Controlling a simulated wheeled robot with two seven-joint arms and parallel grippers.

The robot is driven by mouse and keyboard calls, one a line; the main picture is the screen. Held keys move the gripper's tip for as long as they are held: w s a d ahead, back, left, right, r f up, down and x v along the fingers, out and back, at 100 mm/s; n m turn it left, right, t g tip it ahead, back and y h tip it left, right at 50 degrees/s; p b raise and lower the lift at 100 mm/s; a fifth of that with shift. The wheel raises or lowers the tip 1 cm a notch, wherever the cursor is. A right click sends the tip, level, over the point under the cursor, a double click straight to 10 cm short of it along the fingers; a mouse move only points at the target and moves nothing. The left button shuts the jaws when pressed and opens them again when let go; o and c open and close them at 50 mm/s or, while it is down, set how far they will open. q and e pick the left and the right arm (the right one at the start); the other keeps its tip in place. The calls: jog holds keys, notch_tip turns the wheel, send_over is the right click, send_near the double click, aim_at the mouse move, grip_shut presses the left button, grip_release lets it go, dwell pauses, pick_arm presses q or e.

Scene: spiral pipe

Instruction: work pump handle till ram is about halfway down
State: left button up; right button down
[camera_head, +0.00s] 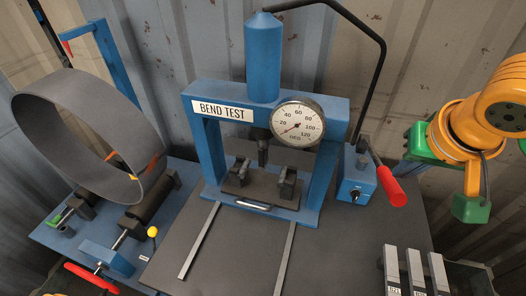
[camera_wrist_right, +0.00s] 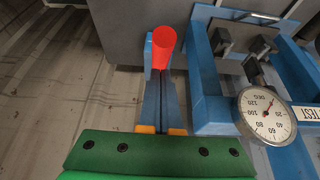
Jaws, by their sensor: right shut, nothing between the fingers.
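The blue bend-test press (camera_head: 205,140) stands at the centre in the head view. Its dark ram (camera_head: 263,152) hangs above two dark supports (camera_head: 288,183). The gauge (camera_head: 298,123) has its red needle at lower left, near the low end. The pump (camera_head: 357,185) is at the press's right, with its red-gripped handle (camera_head: 392,188) slanting down right. My right gripper (camera_head: 422,145) is right of the pump; its fingers hardly show there. In the right wrist view the fingers are together and empty (camera_wrist_right: 161,85), pointing towards the red grip (camera_wrist_right: 164,42). Contact cannot be told.
A black hose (camera_head: 375,75) arches from the ram cylinder to the pump. A large grey ring (camera_head: 75,125) sits on a blue machine at left. Labelled metal bars (camera_head: 415,270) lie at lower right. The dark tabletop (camera_head: 340,255) is clear in front of the pump.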

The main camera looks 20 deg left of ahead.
aim_at(396, 184)
jog(key=shift+f, duration=0.1)
jog(key=shift+s+f+b, duration=0.15)
jog(key=shift+f+b, duration=1.3)
notch_tip(396, 184, down, 7)
jog(key=s+b, duration=0.2)
jog(key=b, duration=0.5)
jog(key=shift+s, duration=0.1)
notch_tip(396, 184, down, 6)
jog(key=b, duration=0.6)
jog(key=w+r+p, duration=0.1)
jog(key=r+p, duration=1)
jog(key=w+r+p, duration=0.1)
jog(key=r+p, duration=0.4)
jog(key=shift+w+r, duration=0.15)
jog(key=shift+w, duration=0.2)
